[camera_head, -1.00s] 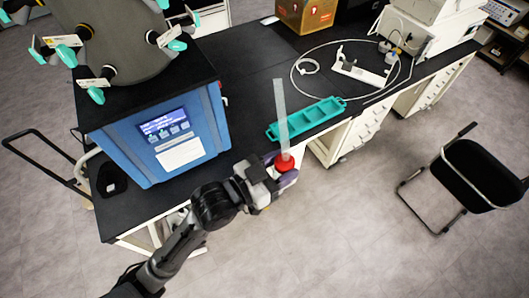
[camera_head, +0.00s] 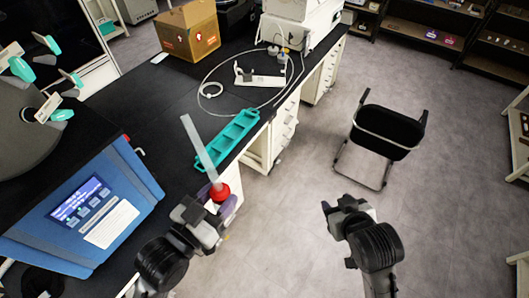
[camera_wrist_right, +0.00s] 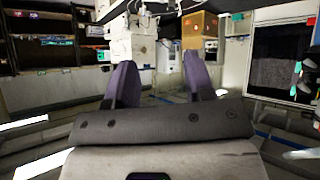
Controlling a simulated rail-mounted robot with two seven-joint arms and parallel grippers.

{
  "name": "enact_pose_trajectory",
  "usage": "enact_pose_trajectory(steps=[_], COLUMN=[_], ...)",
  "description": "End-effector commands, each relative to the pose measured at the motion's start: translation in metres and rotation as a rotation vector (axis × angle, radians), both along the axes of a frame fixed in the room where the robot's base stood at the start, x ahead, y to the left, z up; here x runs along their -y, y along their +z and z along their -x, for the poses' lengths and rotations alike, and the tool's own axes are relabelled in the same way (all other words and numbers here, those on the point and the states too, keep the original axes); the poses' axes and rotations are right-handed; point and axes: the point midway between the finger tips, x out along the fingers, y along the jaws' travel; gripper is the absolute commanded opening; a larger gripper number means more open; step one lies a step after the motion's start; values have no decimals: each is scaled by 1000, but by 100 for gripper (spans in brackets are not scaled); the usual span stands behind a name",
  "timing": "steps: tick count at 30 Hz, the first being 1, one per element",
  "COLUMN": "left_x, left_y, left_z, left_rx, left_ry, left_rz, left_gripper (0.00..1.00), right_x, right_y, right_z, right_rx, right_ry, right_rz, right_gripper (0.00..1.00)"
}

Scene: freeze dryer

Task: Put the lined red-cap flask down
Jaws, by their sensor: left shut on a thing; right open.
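The red-cap flask has a red cap (camera_head: 220,191) and a long pale translucent tube (camera_head: 200,148) that rises up and to the left in the head view. My left gripper (camera_head: 222,204) is shut on it at the red end, near the bench's front edge. The teal rack (camera_head: 228,139) lies on the black bench just beyond the flask. My right gripper (camera_head: 342,206) is open and empty over the floor to the right. Its two purple fingers stand apart in the right wrist view (camera_wrist_right: 157,85). Any lining inside the flask is too small to tell.
The blue freeze dryer (camera_head: 85,205) stands at the left on the bench. A white stand (camera_head: 262,80) and a looped white tube (camera_head: 205,75) lie behind the rack. A cardboard box (camera_head: 188,30) is at the back. A black chair (camera_head: 388,132) stands on the open floor.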

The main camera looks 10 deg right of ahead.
Motion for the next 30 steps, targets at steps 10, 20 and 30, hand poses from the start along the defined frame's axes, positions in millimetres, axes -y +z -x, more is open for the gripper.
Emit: enact_pose_trajectory(steps=[10, 20, 30], left_x=[0, 0, 0], left_y=[0, 0, 0], left_z=[0, 0, 0], left_rx=[1, 1, 1], left_ry=[0, 0, 0], left_rz=[1, 1, 1], left_gripper=[21, 21, 21], right_x=[-60, -137, -170], right_y=[98, 119, 108], right_z=[-99, -120, -92], right_rx=[99, -108, -371], right_ry=[277, 717, 1036], right_rz=[-141, -449, -867], right_gripper=[49, 49, 49])
